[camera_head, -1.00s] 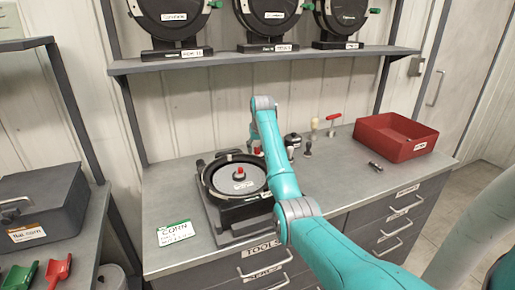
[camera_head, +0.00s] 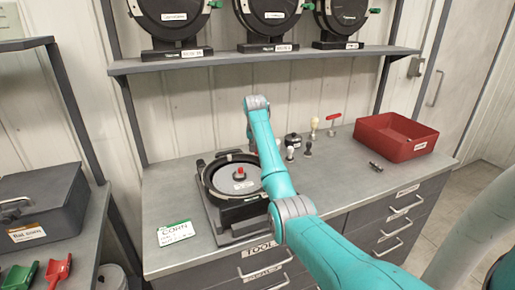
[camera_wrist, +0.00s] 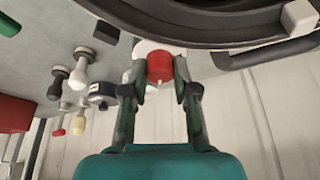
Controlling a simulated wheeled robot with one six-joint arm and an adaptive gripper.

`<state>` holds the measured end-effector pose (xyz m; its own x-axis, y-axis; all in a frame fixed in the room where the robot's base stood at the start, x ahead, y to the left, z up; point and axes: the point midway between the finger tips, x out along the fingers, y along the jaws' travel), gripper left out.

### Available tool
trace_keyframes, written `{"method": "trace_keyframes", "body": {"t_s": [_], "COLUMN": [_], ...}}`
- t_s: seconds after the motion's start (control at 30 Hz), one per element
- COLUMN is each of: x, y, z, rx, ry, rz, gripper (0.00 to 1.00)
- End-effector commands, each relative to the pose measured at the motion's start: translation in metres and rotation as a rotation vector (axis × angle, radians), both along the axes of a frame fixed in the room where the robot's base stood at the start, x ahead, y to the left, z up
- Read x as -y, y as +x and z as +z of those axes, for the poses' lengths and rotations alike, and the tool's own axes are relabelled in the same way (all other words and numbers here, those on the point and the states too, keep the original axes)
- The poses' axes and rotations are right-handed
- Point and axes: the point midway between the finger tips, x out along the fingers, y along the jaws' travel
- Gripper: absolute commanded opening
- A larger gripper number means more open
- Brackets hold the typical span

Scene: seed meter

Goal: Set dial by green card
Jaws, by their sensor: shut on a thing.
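The seed meter (camera_head: 213,206) sits on the bench, a dark round housing with a pale disc (camera_head: 222,181) and a red knob (camera_head: 240,170) at its centre. The green card (camera_head: 175,232), headed CORN, lies flat on the bench left of it; its smaller lines are too small to read. In the wrist view my gripper (camera_wrist: 160,74) is shut on a red cylindrical knob (camera_wrist: 160,66) with a white part behind it, beside the meter's dark rim (camera_wrist: 220,30). I take this knob to be the dial; its markings cannot be read. In the head view my arm hides the gripper and this knob.
Several small tools stand right of the meter, including a red-handled one (camera_head: 333,118). A red bin (camera_head: 397,138) stands at the bench's right end, a small dark part (camera_head: 376,167) before it. A shelf (camera_head: 260,60) with several round meters hangs above.

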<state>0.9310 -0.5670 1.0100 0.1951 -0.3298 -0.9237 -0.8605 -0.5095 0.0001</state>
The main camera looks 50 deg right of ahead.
Motion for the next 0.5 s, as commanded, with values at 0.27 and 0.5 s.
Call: {"method": "trace_keyframes", "body": {"t_s": [0.27,0.5], "x": [-0.0014,-0.001], "y": [0.0017,0.0022], "z": [0.0,0.0001], "rx": [-0.002,-0.001], "ry": [0.001,0.001], "rz": [-0.232,-0.391], "gripper": [0.0,0.0]}}
